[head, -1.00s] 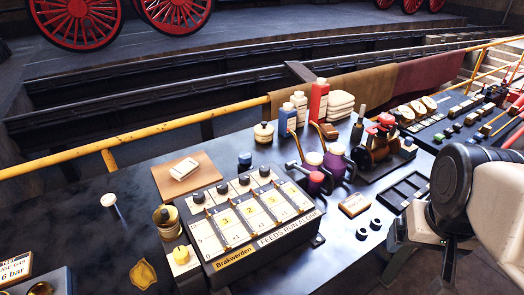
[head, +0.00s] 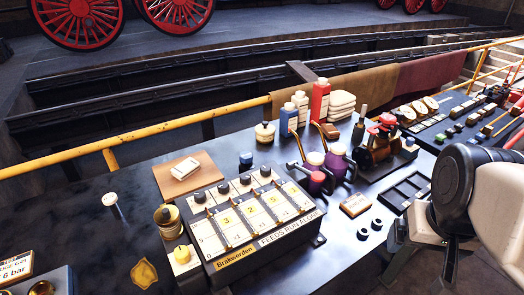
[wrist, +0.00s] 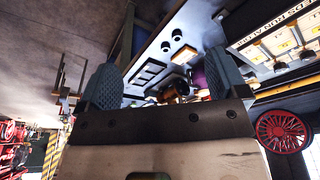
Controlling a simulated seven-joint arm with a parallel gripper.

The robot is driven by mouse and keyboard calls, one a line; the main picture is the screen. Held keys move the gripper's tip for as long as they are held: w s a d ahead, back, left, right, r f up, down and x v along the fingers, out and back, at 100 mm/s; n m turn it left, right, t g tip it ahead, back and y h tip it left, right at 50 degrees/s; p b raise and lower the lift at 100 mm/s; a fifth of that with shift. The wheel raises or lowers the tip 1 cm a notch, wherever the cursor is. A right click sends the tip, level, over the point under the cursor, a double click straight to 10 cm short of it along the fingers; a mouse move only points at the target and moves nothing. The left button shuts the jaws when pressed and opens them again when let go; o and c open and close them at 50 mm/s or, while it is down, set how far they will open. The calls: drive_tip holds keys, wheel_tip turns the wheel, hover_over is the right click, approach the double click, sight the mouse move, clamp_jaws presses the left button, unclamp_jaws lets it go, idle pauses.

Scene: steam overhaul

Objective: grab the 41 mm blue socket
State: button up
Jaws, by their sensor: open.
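A small dark blue cylinder (head: 246,161) stands upright on the dark bench, behind the numbered box and right of the wooden board. It looks like the blue socket, but I cannot read a size on it. My gripper is out of the head view, where only part of my arm shows at the right. In the wrist view my gripper (wrist: 161,82) has its two ridged grey fingers wide apart with nothing held between them. The gripper is well away from the bench things, and I cannot make out the blue cylinder in that view.
The numbered feed box (head: 255,222) stands at the front middle. Purple-bodied pots (head: 335,160), a red bottle (head: 319,100) and a brass-and-red valve (head: 380,145) stand nearby. Two black rings (head: 376,224) lie near a slotted tray (head: 405,191). A yellow rail (head: 150,131) runs behind.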

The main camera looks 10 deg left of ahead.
drive_tip(key=w+v, duration=0.1)
drive_tip(key=v, duration=0.4)
drive_tip(key=w+a+r+n+h, duration=0.25)
drive_tip(key=w+a+n, duration=0.55)
drive_tip(key=w, duration=0.5)
drive_tip(key=w+a+r+n+h, duration=0.2)
drive_tip(key=w+a+n+h, duration=0.2)
drive_tip(key=w+a+n, duration=0.6)
drive_tip(key=w+a+f+n+t+h, duration=0.1)
drive_tip(key=w+a+n+t, duration=0.25)
drive_tip(key=a, duration=0.65)
drive_tip(key=w+a+f+n+t, duration=0.25)
drive_tip(key=w+a, duration=0.25)
drive_tip(key=a, duration=0.5)
drive_tip(key=w+a+f+n+t+h, duration=0.15)
drive_tip(key=w+a+n, duration=0.3)
drive_tip(key=a, duration=0.55)
approach(247, 164)
drive_tip(key=w, duration=0.3)
drive_tip(key=shift+w+d+f, duration=0.2)
drive_tip(key=shift+w+d, duration=0.1)
drive_tip(key=shift+d, duration=0.1)
drive_tip(key=shift+f+m+y, duration=0.25)
drive_tip(key=shift+f+y, duration=0.05)
